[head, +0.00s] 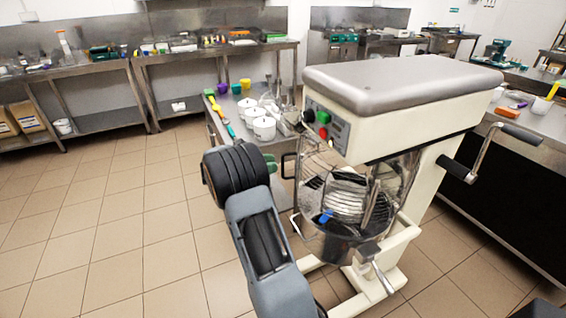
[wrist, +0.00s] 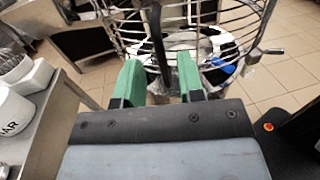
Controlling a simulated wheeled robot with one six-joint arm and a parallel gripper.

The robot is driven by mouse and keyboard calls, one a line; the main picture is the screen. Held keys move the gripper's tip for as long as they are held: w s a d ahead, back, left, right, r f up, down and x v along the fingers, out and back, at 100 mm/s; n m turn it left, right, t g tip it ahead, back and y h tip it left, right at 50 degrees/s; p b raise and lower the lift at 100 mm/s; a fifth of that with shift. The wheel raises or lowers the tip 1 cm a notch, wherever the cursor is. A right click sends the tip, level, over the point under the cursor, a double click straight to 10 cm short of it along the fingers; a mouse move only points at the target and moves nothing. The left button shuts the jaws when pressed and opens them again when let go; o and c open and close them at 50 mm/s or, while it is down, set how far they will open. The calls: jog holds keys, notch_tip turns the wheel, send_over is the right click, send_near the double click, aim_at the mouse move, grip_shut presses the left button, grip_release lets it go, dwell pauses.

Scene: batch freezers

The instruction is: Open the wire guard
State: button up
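The wire guard (head: 312,165) curves around the front of the cream mixer (head: 400,105), above the steel bowl (head: 335,245). Its rings fill the top of the wrist view (wrist: 215,28). A black upright handle (wrist: 156,38) stands at the guard's near side; it also shows in the head view (head: 285,168). My gripper (wrist: 160,76) is open, its green fingers apart on either side of the handle's line. In the head view my gripper (head: 271,163) is just left of the handle. I cannot tell whether the fingers touch the handle.
A steel table (head: 222,125) with white pots (head: 264,128) stands close behind my gripper. A crank lever (head: 490,150) sticks out at the mixer's right. A blue item (head: 325,216) shows at the bowl. Tiled floor at the left is clear.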

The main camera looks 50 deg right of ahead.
aim_at(283, 176)
jog(key=shift+x, duration=2.25)
grip_shut()
